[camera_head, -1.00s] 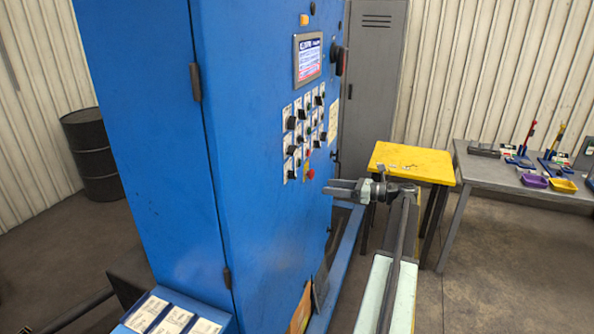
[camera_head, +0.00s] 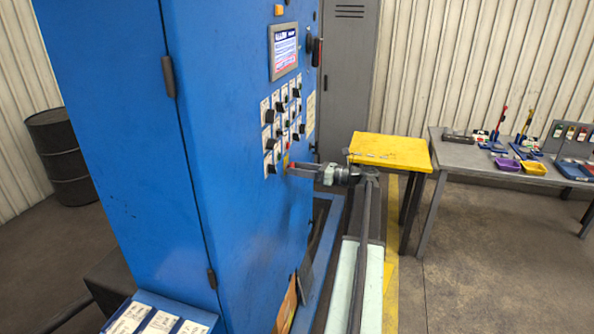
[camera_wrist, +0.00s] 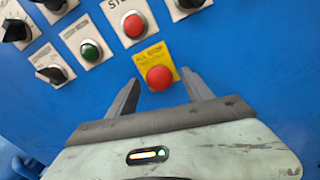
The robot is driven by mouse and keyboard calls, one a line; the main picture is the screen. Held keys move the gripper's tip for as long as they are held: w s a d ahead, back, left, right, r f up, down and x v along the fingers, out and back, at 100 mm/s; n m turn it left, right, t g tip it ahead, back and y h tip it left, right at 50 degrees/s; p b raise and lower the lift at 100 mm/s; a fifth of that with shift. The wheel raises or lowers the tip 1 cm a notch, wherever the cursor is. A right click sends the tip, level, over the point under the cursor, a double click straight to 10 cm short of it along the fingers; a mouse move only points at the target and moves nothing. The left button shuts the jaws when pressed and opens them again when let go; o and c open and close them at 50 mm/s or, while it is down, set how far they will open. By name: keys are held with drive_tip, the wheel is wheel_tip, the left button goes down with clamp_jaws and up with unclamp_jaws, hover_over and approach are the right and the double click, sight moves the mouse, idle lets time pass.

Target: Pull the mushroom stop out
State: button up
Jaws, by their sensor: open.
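The mushroom stop is a red round button (camera_wrist: 160,77) on a yellow "ALL STOP" plate (camera_wrist: 151,58), seen in the wrist view on the blue panel. My gripper (camera_wrist: 160,88) is open, with one dark finger on each side of the button's lower part. I cannot tell whether the fingers touch it. In the head view my gripper (camera_head: 291,170) reaches the cabinet face from the right, at the lower end of the control rows. It largely hides the stop there.
Another red button (camera_wrist: 134,25), a green button (camera_wrist: 90,51) and several black knobs (camera_wrist: 52,73) sit close above and left. The blue cabinet (camera_head: 225,120) carries a screen (camera_head: 284,51). A yellow table (camera_head: 390,151) and a grey bench (camera_head: 465,158) stand to the right.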

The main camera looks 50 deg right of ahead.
clamp_jaws()
drive_tip(key=shift+s+d, duration=0.2)
drive_tip(key=shift+s, duration=0.35)
unclamp_jaws()
drive_tip(key=shift+s, duration=0.1)
drive_tip(key=v, duration=0.7)
drive_tip(key=shift+s+d, duration=0.2)
drive_tip(key=shift+s, duration=0.15)
